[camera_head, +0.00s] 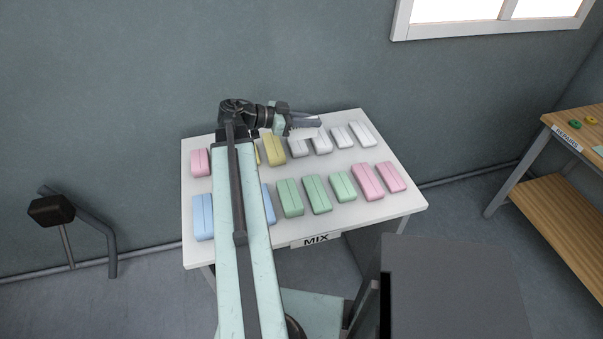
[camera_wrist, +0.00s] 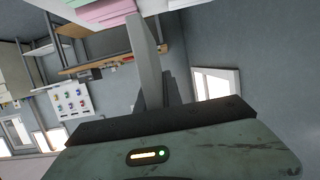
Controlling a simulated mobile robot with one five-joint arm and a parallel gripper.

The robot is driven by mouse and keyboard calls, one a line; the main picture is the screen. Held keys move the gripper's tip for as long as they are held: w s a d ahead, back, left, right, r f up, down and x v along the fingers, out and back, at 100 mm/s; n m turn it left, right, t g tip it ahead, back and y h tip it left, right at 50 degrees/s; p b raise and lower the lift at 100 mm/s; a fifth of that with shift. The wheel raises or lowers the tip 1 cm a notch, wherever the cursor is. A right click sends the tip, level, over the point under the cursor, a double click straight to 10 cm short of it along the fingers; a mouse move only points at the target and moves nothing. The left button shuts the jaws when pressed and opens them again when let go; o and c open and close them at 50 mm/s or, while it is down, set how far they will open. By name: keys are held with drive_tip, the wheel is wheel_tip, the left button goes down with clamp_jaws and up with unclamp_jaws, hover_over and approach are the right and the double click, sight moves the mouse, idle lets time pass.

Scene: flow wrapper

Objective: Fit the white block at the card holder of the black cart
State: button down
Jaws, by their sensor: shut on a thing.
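My gripper (camera_head: 318,123) is over the back row of the table, among the white blocks. It is shut on a white block there, though the fingers hide most of its grip. Other white blocks (camera_head: 343,136) (camera_head: 362,134) lie to its right. In the wrist view a pale grey finger (camera_wrist: 147,65) shows, and the held block cannot be made out clearly. No black cart with a card holder can be identified for certain.
The white table (camera_head: 410,204) with a MIX label (camera_head: 316,240) bears yellow, green, pink and blue blocks in rows. A wooden bench (camera_head: 560,205) stands at right. A dark flat-topped box (camera_head: 455,285) is at lower right. The wall is close behind the table.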

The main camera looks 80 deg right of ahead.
sight(312, 136)
drive_tip(key=f+b, duration=0.1)
drive_tip(key=f, duration=0.1)
drive_tip(key=f+b, duration=0.4)
drive_tip(key=shift+s+d, duration=0.1)
drive_tip(key=shift+d, duration=0.25)
wheel_tip(312, 136, down, 10)
drive_tip(key=b, duration=1)
drive_tip(key=shift+f, duration=0.15)
drive_tip(key=c, duration=1.5)
unclamp_jaws()
drive_tip(key=p+v, duration=0.1)
drive_tip(key=v, duration=0.3)
drive_tip(key=p+v, duration=0.1)
drive_tip(key=v, duration=0.2)
drive_tip(key=shift+s+a+r+p, duration=0.1)
drive_tip(key=shift+a+r+p, duration=0.05)
drive_tip(key=shift+r+p, duration=0.25)
drive_tip(key=shift+w+a, duration=0.2)
drive_tip(key=shift+w, duration=0.1)
